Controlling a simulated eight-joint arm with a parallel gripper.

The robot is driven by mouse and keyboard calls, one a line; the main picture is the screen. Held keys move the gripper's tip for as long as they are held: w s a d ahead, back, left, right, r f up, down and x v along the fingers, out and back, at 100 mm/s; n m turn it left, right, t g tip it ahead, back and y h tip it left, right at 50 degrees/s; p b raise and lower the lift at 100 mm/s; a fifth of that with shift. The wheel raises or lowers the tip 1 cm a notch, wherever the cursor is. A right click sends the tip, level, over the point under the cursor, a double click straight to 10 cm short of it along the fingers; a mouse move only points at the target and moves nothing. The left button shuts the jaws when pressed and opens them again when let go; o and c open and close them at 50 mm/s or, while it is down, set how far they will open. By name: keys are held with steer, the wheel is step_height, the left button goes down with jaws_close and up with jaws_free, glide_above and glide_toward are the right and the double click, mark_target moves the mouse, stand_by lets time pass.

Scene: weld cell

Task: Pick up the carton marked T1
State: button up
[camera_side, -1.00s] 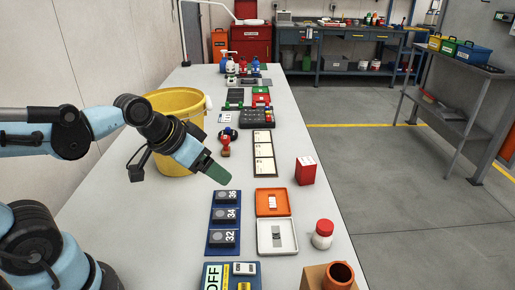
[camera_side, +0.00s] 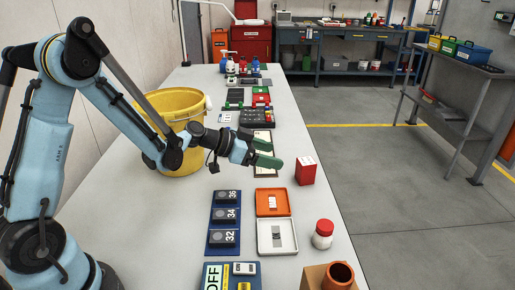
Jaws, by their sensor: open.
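A small red carton with a white top (camera_side: 306,171) stands upright near the right edge of the table; any T1 mark is too small to read. My gripper (camera_side: 274,155) has green fingers and is open and empty. In the picture it is just left of the red carton and a little higher, pointing right, apart from it. The fingers hide part of the framed panel of white cards (camera_side: 263,141) behind them.
An orange tray (camera_side: 260,212) and a white tray (camera_side: 262,249) lie in front of the carton. A blue board with numbered blocks (camera_side: 211,241), a red-capped jar (camera_side: 322,236), and a brown pot (camera_side: 338,275) are nearer. A yellow bucket (camera_side: 180,108) stands left.

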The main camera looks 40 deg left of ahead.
mark_target(301, 161)
steer(key=x, duration=1.2)
steer(key=shift+w+f, duration=0.15)
steer(key=shift+w, duration=0.1)
steer(key=c, duration=1.1)
